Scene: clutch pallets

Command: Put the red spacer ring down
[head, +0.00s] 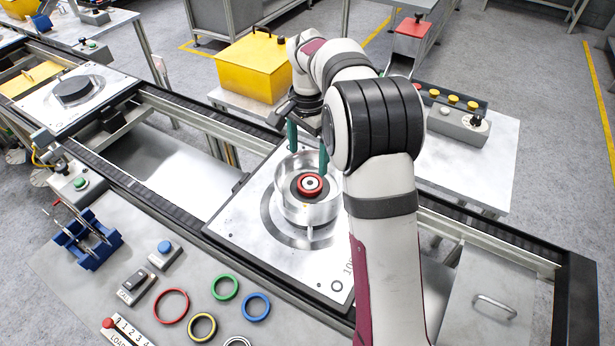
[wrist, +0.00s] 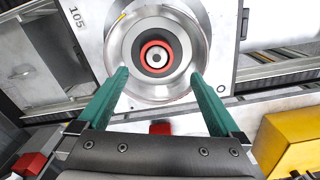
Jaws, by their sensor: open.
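A red ring (head: 310,195) sits around the small centre hub inside the round metal housing (head: 283,205) on the pallet plate (head: 245,222). In the wrist view the red ring (wrist: 143,53) shows around the hub, inside the silver housing (wrist: 118,45). My gripper (head: 308,163) has two green fingers spread apart above the housing, with nothing between them. In the wrist view my gripper (wrist: 160,73) is open, its fingertips on either side of the housing's near part. A second, larger red ring (head: 158,315) lies flat on the front table. Whether the fingers touch the housing, I cannot tell.
Green (head: 214,291), blue (head: 245,312) and yellow (head: 191,335) rings lie on the front table (head: 130,240). A yellow box (head: 250,70) and a button panel (head: 455,125) stand behind the conveyor. Another pallet (head: 40,103) is at left.

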